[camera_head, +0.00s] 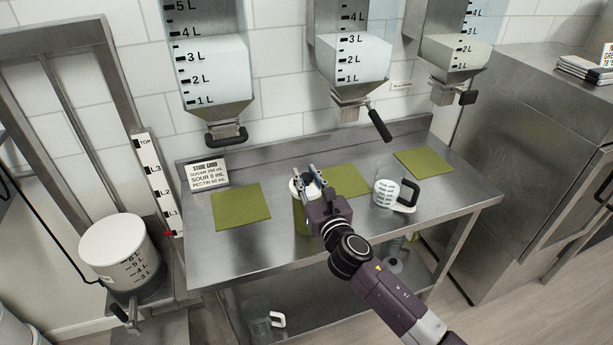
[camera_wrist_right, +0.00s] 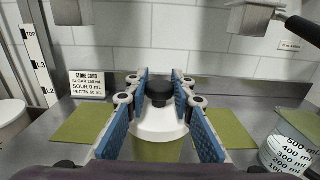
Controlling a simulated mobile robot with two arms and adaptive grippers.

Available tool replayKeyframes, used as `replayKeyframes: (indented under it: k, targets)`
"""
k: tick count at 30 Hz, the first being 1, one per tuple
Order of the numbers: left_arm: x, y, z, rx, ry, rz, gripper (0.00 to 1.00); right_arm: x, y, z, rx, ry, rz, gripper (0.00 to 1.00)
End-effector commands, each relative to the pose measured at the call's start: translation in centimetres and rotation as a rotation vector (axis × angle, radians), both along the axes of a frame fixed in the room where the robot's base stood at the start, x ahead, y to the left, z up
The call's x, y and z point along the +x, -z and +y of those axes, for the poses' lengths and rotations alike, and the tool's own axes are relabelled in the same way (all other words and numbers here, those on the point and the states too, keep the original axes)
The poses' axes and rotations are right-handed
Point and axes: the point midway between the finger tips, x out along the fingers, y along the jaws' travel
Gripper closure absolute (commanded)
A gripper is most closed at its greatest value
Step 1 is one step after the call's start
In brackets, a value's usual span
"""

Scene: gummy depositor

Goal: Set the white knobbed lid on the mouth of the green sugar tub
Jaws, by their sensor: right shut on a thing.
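The white lid (camera_head: 295,188) with a black knob (camera_wrist_right: 159,92) is at the top of the green sugar tub (camera_head: 300,218), which stands near the front middle of the steel table. My right gripper (camera_head: 308,178) is shut on the lid's knob, with a blue-padded finger on each side of it. In the right wrist view the white lid (camera_wrist_right: 158,130) looks level and lined up over the green tub (camera_wrist_right: 157,152). I cannot tell whether its rim touches the tub's mouth, as the arm and lid hide the seam. My left gripper is not in view.
Green mats (camera_head: 241,207) lie on the steel table (camera_head: 270,258). A clear measuring jug (camera_head: 384,194) with a black handle stands to the right. Hoppers with valves (camera_head: 350,97) hang above the back. A recipe card (camera_head: 207,174) stands at the back left.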

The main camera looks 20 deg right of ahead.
Motion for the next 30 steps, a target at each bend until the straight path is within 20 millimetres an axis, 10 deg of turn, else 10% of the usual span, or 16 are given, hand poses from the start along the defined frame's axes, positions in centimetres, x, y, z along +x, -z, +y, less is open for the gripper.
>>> replayKeyframes:
  k: [11, 12, 18, 30]
  targets:
    - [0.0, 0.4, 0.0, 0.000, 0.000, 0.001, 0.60, 0.0, 0.5, 0.0, 0.000, 0.000, 0.000, 1.00]
    - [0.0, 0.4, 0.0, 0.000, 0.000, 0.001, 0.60, 0.0, 0.5, 0.0, 0.000, 0.000, 0.000, 0.77]
    - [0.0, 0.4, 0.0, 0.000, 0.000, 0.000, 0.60, 0.0, 0.5, 0.0, 0.000, 0.000, 0.000, 0.57]
    - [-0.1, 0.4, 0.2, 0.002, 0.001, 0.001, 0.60, -1.1, 0.6, 0.0, 0.000, -0.001, 0.002, 0.57]
